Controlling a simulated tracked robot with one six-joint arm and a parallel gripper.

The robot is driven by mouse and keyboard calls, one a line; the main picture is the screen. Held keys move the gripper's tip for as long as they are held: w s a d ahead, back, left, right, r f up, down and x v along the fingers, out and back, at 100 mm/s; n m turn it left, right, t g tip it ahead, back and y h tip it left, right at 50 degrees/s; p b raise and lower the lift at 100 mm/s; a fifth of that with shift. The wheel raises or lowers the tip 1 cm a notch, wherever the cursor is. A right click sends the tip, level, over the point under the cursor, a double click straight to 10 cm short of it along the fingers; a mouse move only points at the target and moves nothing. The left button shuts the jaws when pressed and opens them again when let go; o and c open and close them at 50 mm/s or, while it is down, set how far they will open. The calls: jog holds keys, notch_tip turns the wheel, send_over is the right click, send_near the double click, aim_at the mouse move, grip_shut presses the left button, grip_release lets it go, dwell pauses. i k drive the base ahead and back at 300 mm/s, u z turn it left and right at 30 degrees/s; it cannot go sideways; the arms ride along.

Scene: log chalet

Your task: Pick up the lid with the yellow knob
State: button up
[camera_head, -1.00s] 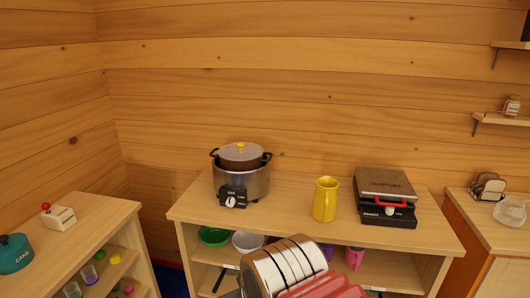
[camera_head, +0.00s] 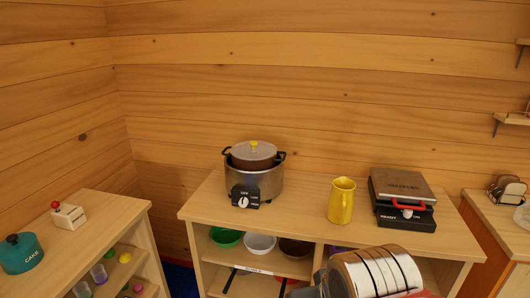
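The grey lid (camera_head: 243,153) with its yellow knob (camera_head: 253,145) sits on a brown inner pot (camera_head: 254,165). The cooker is on the left part of the middle wooden cabinet's top (camera_head: 300,210). Part of my arm shows at the bottom, right of centre, below and in front of the cabinet top. My gripper's fingers are not in the picture.
A yellow jug (camera_head: 341,201) stands right of the cooker, with free top between them. A black-and-grey waffle iron (camera_head: 402,199) with a red handle is further right. Bowls, including a green one (camera_head: 225,237), sit on the shelf below. A left cabinet holds a teal cake tin (camera_head: 20,254).

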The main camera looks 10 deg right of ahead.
aim_at(248, 150)
jog(key=z, duration=0.05)
jog(key=k, duration=0.65)
jog(key=u, duration=0.55)
jog(key=i, duration=0.75)
jog(key=u, duration=0.55)
jog(key=i, duration=1.4)
jog(key=z, duration=0.7)
